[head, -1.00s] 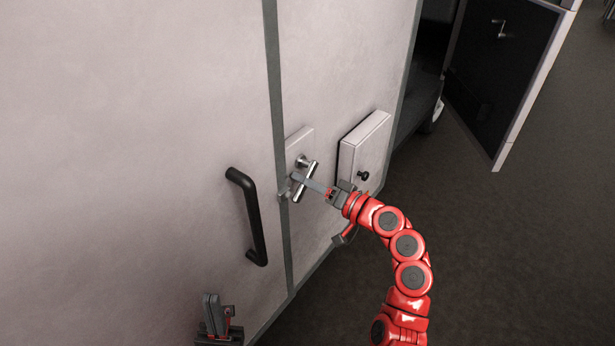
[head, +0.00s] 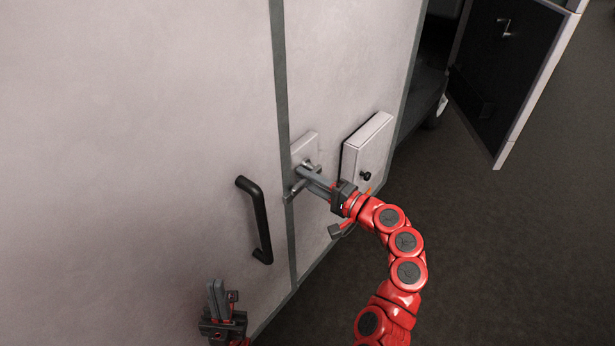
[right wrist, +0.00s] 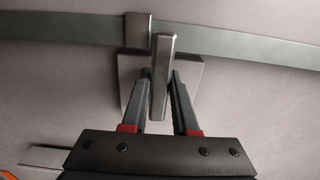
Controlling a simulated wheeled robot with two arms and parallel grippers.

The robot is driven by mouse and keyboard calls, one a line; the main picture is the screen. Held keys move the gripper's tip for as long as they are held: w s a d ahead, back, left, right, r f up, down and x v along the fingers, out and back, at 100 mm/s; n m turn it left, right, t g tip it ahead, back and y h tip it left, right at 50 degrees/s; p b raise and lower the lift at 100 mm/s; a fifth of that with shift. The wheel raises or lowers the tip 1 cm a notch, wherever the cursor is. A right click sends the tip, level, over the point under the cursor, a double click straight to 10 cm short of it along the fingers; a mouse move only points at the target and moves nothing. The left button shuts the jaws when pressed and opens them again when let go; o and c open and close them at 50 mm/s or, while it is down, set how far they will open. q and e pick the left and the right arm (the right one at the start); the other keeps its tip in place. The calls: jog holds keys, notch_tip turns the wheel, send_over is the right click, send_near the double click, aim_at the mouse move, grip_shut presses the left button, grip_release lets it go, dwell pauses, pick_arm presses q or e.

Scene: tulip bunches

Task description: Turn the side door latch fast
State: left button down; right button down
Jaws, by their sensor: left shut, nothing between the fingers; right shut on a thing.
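The latch is on the side door, on a pale plate (head: 305,147) beside the dark vertical seam. My right gripper (head: 303,175) is shut on its grey metal handle (right wrist: 161,75). In the right wrist view the fingers (right wrist: 160,100) stand on either side of the handle. The handle lies across the seam strip, square to it, close beside a small metal keeper block (right wrist: 138,30). I cannot tell whether they touch. The fingers hide part of the handle in the head view. My left gripper (head: 216,294) is shut and empty, low in front of the pale panel.
A black bar handle (head: 256,220) stands out from the panel left of the seam. A pale box (head: 366,144) with a black knob (head: 365,176) sits right of the latch, close to my right wrist. A dark open panel (head: 505,70) stands at the upper right. Dark floor lies clear at right.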

jog(key=shift+r, duration=0.1)
dwell(0.4)
jog(key=c, duration=0.7)
grip_release()
jog(key=shift+b+v, duration=2.2)
jog(key=shift+v, duration=6.55)
jog(key=shift+w, duration=0.1)
